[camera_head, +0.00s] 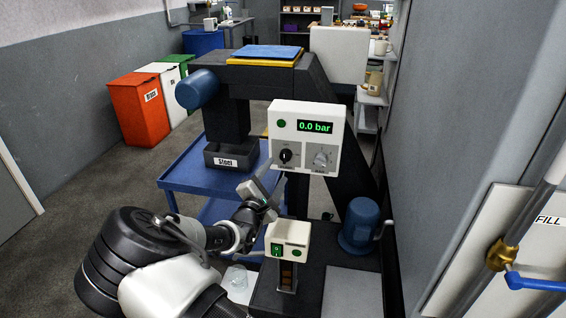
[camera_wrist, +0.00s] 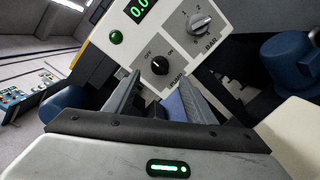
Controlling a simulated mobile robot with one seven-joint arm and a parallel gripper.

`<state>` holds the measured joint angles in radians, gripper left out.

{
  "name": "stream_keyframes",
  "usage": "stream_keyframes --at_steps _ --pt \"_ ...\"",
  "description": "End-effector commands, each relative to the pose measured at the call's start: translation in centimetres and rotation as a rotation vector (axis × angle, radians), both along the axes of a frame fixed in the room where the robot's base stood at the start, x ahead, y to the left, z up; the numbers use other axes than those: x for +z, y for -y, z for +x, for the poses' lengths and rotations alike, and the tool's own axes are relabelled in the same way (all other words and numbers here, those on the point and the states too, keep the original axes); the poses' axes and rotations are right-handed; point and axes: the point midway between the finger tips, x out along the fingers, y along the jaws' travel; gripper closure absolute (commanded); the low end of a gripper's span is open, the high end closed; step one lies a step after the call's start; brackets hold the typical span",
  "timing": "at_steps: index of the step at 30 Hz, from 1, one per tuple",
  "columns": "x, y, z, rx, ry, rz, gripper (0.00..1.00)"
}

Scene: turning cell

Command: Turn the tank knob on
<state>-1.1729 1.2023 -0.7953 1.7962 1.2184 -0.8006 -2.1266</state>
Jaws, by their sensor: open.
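A white control box (camera_head: 308,128) has a green display reading 0.0 bar. A black round knob (camera_head: 286,155) sits at its lower left; it also shows in the wrist view (camera_wrist: 160,65) with OFF and ON marks above it.
A smaller white box with green buttons (camera_head: 289,240) stands below the control box, close to my arm. A blue motor (camera_head: 361,226) is at right. A black bin marked Steel (camera_head: 231,158) sits on a blue cart (camera_head: 188,172). A grey wall bounds the right side.

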Motion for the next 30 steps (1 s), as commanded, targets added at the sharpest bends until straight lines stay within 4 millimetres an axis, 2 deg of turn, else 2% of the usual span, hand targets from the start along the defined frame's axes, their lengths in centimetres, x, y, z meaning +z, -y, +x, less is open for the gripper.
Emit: stream_keyframes --at_steps 1,6,12,17,25,30 --pt "-0.1 0.5 1.2 -0.003 0.003 0.001 0.5" --pt "-0.1 1.5 4.5 -0.002 0.001 0.001 0.5" --pt "0.0 2.3 7.1 -0.001 0.001 0.002 0.5" --pt "0.0 2.5 7.9 0.0 0.001 0.002 0.5" --pt "0.0 2.5 8.0 0.0 0.0 0.001 0.5" --pt "0.0 2.5 8.0 0.0 0.0 0.001 0.79"
